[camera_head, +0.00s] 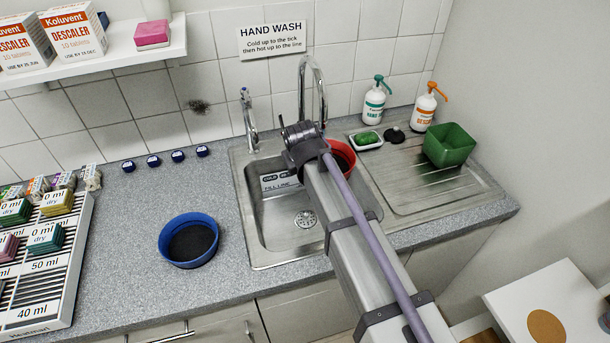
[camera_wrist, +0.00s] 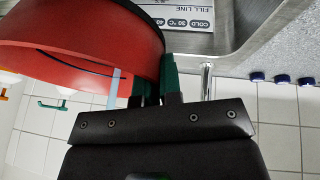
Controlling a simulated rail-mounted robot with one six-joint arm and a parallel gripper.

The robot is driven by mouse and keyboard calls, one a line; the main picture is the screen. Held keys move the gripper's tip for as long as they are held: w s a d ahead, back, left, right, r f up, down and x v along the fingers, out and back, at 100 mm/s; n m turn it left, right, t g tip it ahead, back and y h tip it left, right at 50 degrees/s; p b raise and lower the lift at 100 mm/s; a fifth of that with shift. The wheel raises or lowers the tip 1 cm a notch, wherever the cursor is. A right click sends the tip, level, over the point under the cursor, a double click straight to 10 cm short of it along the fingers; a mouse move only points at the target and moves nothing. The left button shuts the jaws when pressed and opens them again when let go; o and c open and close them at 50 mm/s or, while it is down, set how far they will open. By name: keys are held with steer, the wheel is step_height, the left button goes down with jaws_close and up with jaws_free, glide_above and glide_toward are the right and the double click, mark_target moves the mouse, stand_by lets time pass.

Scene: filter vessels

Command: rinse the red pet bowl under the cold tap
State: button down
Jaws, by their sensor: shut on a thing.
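The red pet bowl (camera_head: 346,147) is over the right part of the sink (camera_head: 262,222), below the tall curved tap (camera_head: 304,88), and partly hidden by my arm. In the wrist view the bowl (camera_wrist: 70,65) fills the upper left. My gripper (camera_wrist: 157,88) has green fingertips and is shut on the bowl's rim. A pale blue strip (camera_wrist: 114,88), like a stream of water, shows beside the bowl. A shorter chrome tap (camera_head: 248,118) stands to the left. I cannot tell which tap is cold. The sink's label (camera_wrist: 185,15) reads cold and fill line.
A blue bowl (camera_head: 188,240) with dark contents sits on the counter left of the sink. A green tub (camera_head: 449,145), a soap dish (camera_head: 366,140) and pump bottles (camera_head: 374,100) are at right.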

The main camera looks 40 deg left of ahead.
steer(key=w+a+f+b, duration=0.1)
steer(key=w+a, duration=0.3)
steer(key=shift+w+a+f, duration=0.1)
stand_by(0.3)
